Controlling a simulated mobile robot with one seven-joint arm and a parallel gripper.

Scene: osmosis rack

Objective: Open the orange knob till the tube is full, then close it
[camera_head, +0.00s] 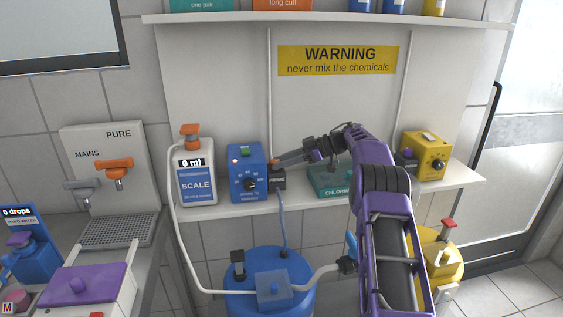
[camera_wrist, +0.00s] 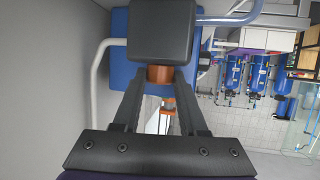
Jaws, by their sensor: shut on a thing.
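My gripper (camera_head: 276,165) reaches in from the right, just above the shelf. It is shut on a small orange knob (camera_wrist: 160,74) on a dark block (camera_head: 277,180) beside the blue dial box (camera_head: 247,172). In the wrist view the dark block (camera_wrist: 160,30) stands right beyond the fingertips. A thin blue tube (camera_head: 282,225) runs from the block down to the blue barrel (camera_head: 262,262). Whether any tube holds liquid cannot be told.
A teal chlorine box (camera_head: 325,181) sits under my arm; a yellow box (camera_head: 427,157) stands at the shelf's right. An orange tap (camera_head: 115,170) is on the left panel. A white pipe (camera_head: 171,225) loops beside the scale. A yellow barrel (camera_head: 440,255) stands low right.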

